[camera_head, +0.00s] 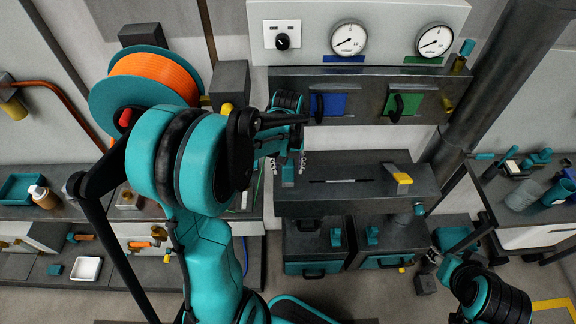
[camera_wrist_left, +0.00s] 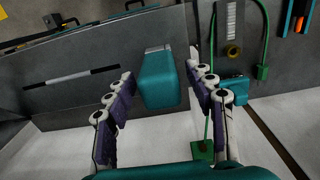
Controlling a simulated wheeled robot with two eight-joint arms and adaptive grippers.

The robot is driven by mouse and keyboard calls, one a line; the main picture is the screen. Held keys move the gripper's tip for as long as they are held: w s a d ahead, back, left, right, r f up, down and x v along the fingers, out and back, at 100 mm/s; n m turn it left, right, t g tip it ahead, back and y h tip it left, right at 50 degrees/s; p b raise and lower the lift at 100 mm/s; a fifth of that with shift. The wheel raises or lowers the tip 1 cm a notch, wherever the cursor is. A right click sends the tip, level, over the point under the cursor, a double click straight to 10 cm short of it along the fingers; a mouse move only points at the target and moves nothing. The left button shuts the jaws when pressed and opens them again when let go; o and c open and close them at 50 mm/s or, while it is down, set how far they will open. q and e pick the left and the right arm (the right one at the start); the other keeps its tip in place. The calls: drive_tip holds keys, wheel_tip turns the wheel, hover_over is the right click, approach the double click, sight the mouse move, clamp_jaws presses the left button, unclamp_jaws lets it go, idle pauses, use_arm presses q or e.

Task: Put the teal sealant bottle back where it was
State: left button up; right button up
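My left gripper (camera_head: 289,160) is by the left end of the dark hopper box. In the left wrist view its fingers (camera_wrist_left: 162,78) stand apart, with a teal block-like thing (camera_wrist_left: 163,88) with a grey strip at its far end between or just beyond the tips. A narrow gap shows on its left side, and no firm grip is visible. I cannot tell whether this is the sealant bottle; no other clear teal bottle shows. The teal thing also shows in the head view (camera_head: 288,174). My right gripper (camera_head: 432,261) is low at the right, small and partly hidden.
The dark hopper box (camera_head: 350,205) has a slot and a yellow-ended block (camera_head: 402,178) on top. A tan bottle (camera_head: 44,197) stands on the left counter. An orange hose reel (camera_head: 150,75) is at upper left. A cluttered counter (camera_head: 520,212) is at right.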

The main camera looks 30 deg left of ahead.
use_arm(q)
drive_tip(key=shift+r, duration=0.1)
drive_tip(key=shift+r+p, duration=0.35)
drive_tip(key=shift+p, duration=0.1)
wheel_tip(320, 180, up, 11)
drive_tip(key=p, duration=0.2)
drive_tip(key=shift+p, duration=0.3)
drive_tip(key=s+d+r+m+t, duration=0.2)
drive_tip(key=s+d+m+t, duration=0.4)
drive_tip(key=s+d, duration=0.4)
drive_tip(key=shift+s+d+t, duration=0.3)
drive_tip(key=shift+s+t, duration=0.2)
drive_tip(key=shift+t, duration=0.1)
drive_tip(key=shift+f, duration=0.15)
